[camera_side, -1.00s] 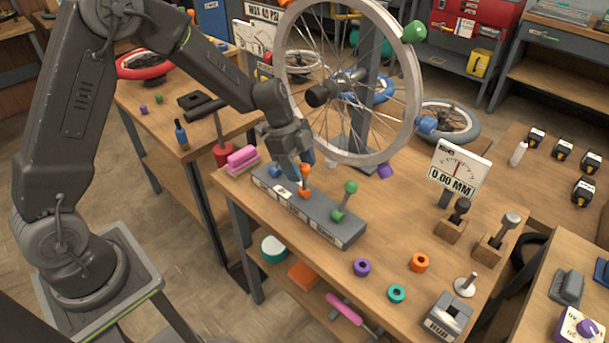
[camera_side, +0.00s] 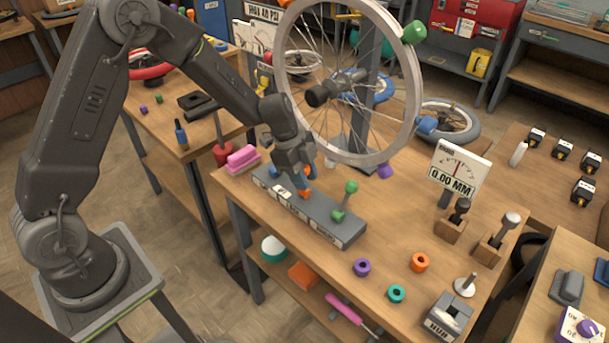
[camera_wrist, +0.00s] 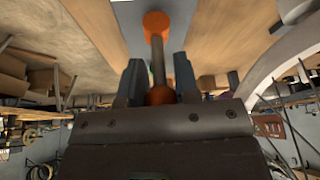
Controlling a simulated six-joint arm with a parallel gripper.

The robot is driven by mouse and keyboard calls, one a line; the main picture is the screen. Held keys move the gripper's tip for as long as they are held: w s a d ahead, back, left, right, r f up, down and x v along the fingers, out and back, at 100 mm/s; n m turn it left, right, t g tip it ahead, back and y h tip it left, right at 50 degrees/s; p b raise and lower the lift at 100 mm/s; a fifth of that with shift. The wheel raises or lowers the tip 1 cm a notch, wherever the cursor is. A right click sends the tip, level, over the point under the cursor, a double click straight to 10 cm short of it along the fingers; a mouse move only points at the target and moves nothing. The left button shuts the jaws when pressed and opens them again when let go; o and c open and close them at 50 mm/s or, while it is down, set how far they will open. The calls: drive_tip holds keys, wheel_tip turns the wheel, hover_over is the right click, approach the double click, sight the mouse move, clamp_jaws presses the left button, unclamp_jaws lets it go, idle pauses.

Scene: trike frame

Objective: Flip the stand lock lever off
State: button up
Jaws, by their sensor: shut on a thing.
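A long grey box (camera_side: 322,217) on the wooden bench carries a row of levers, with small labels along its front that I cannot read. A green-knobbed lever (camera_side: 345,200) stands upright and tilted at its right part. A blue lever part (camera_side: 275,171) shows at its left end. Between them is the orange lever (camera_side: 306,193), mostly hidden by my gripper (camera_side: 302,184). In the wrist view my gripper (camera_wrist: 158,78) has a finger on each side of the orange lever's rod (camera_wrist: 158,60). Its orange ball end lies close to the palm.
A spoked wheel (camera_side: 408,110) on a stand rises just behind the box. A dial sign (camera_side: 459,168) reading 0.00 MM stands to the right. A pink block (camera_side: 242,158) lies left of the box. Purple, orange and teal rings lie on the bench's front right.

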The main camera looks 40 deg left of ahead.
clamp_jaws()
drive_tip(key=shift+s+d+r+m+t, duration=0.15)
drive_tip(key=shift+s+t, duration=0.1)
drive_tip(key=shift+t, duration=0.3)
drive_tip(key=shift+s+d+f+m+t, duration=0.1)
drive_tip(key=shift+s+d+m+t, duration=0.1)
drive_tip(key=shift+t, duration=0.35)
drive_tip(key=shift+s+a+t, duration=0.2)
drive_tip(key=shift+s+t, duration=0.05)
drive_tip(key=shift+t, duration=0.05)
drive_tip(key=o, duration=0.8)
unclamp_jaws()
drive_tip(key=shift+c, duration=0.2)
drive_tip(key=shift+a, duration=0.1)
drive_tip(key=v, duration=1.3)
drive_tip(key=shift+s+a+r, duration=0.2)
drive_tip(key=shift+a, duration=0.1)
